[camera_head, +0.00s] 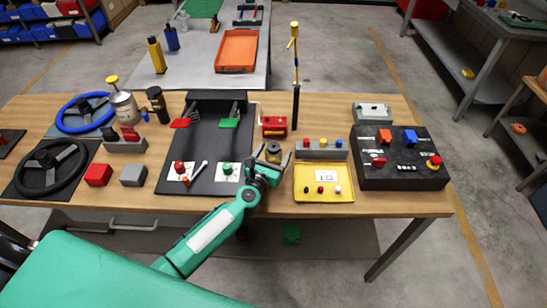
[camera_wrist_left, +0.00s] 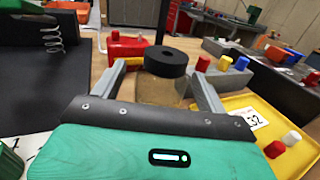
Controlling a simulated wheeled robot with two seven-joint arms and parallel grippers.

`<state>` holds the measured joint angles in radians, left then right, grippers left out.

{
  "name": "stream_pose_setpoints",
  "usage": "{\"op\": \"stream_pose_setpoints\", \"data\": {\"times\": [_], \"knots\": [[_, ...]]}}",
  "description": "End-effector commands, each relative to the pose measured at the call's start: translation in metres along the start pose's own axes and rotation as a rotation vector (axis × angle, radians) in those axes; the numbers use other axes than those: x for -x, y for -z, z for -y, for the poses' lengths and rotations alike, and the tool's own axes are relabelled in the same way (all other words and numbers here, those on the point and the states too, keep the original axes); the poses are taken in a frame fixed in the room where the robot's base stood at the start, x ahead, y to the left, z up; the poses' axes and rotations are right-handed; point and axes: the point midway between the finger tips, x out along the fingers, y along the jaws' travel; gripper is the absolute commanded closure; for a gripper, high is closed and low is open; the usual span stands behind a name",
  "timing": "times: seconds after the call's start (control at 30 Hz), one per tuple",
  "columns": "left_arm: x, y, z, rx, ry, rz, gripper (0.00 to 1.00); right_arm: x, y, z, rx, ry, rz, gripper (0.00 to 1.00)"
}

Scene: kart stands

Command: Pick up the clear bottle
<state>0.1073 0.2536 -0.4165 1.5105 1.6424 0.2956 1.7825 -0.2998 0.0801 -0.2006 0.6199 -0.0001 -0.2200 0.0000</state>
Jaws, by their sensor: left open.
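A clear, brownish-looking bottle (camera_head: 274,157) with a dark round cap stands upright on the wooden table, between the black pedal board and the yellow tray. In the left wrist view the bottle (camera_wrist_left: 160,90) shows its black cap and see-through body, with its lower part hidden by my gripper. My left gripper (camera_head: 270,163) is open, with one finger on each side of the bottle. In the left wrist view the fingers of my left gripper (camera_wrist_left: 160,82) flank the body below the cap; I cannot tell whether they touch it. My right gripper is not in view.
A red box (camera_head: 274,126) and a thin black-and-yellow post (camera_head: 295,95) stand behind the bottle. A grey button block (camera_head: 321,150) and yellow tray (camera_head: 323,196) are to its right, with a black control box (camera_head: 400,172) beyond. The black pedal board (camera_head: 206,145) is left.

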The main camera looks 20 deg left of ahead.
Motion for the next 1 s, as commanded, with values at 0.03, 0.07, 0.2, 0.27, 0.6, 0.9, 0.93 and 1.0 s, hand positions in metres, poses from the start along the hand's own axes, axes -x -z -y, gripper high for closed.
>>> {"op": "stream_pose_setpoints", "data": {"times": [0.03,0.07,0.2,0.27,0.6,0.9,0.93,1.0], "knots": [[-0.001,0.0,0.0,0.0,0.0,0.0,0.25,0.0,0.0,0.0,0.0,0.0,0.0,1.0],[-0.001,0.0,0.0,0.0,0.0,0.0,0.25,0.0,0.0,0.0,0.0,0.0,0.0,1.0],[0.0,0.0,0.0,0.001,0.0,0.0,0.25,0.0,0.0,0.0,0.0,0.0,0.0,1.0],[0.0,0.0,0.0,0.001,0.0,0.0,0.35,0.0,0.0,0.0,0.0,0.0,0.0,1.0],[0.0,0.0,0.0,0.001,0.0,0.0,0.73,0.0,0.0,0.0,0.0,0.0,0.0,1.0],[0.0,-0.009,0.0,0.003,0.0,0.0,0.73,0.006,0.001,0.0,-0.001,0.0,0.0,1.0],[0.0,-0.012,0.001,0.002,0.0,0.0,0.73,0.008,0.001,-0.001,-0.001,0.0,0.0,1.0],[0.0,-0.02,0.001,0.004,0.001,0.0,0.73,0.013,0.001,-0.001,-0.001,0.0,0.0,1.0]]}}
